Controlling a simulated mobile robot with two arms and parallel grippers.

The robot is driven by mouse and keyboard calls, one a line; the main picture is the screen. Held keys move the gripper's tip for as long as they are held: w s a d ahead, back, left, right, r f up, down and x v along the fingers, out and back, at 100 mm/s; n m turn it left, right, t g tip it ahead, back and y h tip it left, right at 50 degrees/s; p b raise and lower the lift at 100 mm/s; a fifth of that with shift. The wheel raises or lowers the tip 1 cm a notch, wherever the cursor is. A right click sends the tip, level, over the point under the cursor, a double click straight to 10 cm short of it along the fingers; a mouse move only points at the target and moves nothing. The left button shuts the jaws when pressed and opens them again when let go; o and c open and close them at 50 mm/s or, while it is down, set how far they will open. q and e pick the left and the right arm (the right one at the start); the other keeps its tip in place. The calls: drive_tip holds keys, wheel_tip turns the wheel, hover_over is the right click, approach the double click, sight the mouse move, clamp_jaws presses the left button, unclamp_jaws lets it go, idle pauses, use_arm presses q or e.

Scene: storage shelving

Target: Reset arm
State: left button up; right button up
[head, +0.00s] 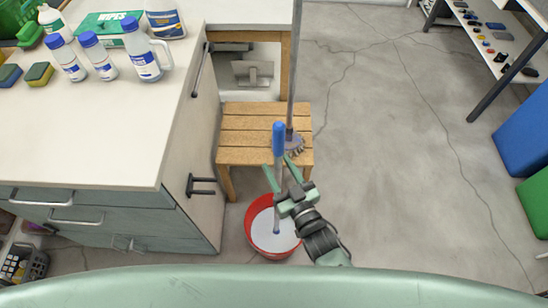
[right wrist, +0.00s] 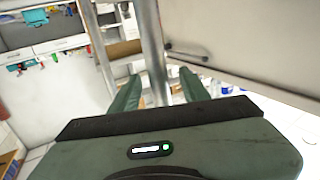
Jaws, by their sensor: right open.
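My right gripper (head: 281,176) is open just above the red bucket, its two fingers on either side of a grey pole with a blue grip (head: 279,140). The pole stands nearly upright, with its lower end in the red bucket (head: 254,240), which has a pale inside. In the right wrist view the open fingers (right wrist: 160,86) are apart, and a grey pole (right wrist: 153,45) shows between them. I cannot tell whether the fingers touch it. My left gripper is not in view.
A wooden slatted stool (head: 245,140) stands behind the bucket, with a long-handled brush (head: 292,145) upright on it. A counter (head: 110,120) with bottles is at the left. Blue and green bins (head: 525,135) stand far right. The floor (head: 400,150) between is clear.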

drive_tip(key=v, duration=0.4)
drive_tip(key=s+d+f+m+g+h+p, duration=0.1)
drive_tip(key=s+d+f+g+h, duration=0.3)
drive_tip(key=f, duration=0.8)
drive_tip(key=s+d+f+g+p, duration=0.1)
drive_tip(key=s+d+f+g, duration=0.35)
drive_tip(key=f, duration=0.75)
drive_tip(key=s+d+f+g+h, duration=0.1)
drive_tip(key=s+d+f, duration=0.3)
drive_tip(key=s, duration=0.4)
drive_tip(key=s+d+f+m+g+h, duration=0.1)
drive_tip(key=s+d+f+g, duration=0.2)
drive_tip(key=s, duration=0.6)
drive_tip(key=s+d+f+g+h, duration=0.1)
drive_tip(key=s+d+f+g, duration=0.1)
drive_tip(key=s+d+f, duration=0.4)
drive_tip(key=s+f, duration=0.1)
drive_tip(key=s, duration=0.2)
drive_tip(key=shift+s+m+h+p, duration=0.2)
drive_tip(key=shift+m+h+p, duration=0.2)
drive_tip(key=shift+f+g, duration=0.1)
drive_tip(key=shift+g, duration=0.15)
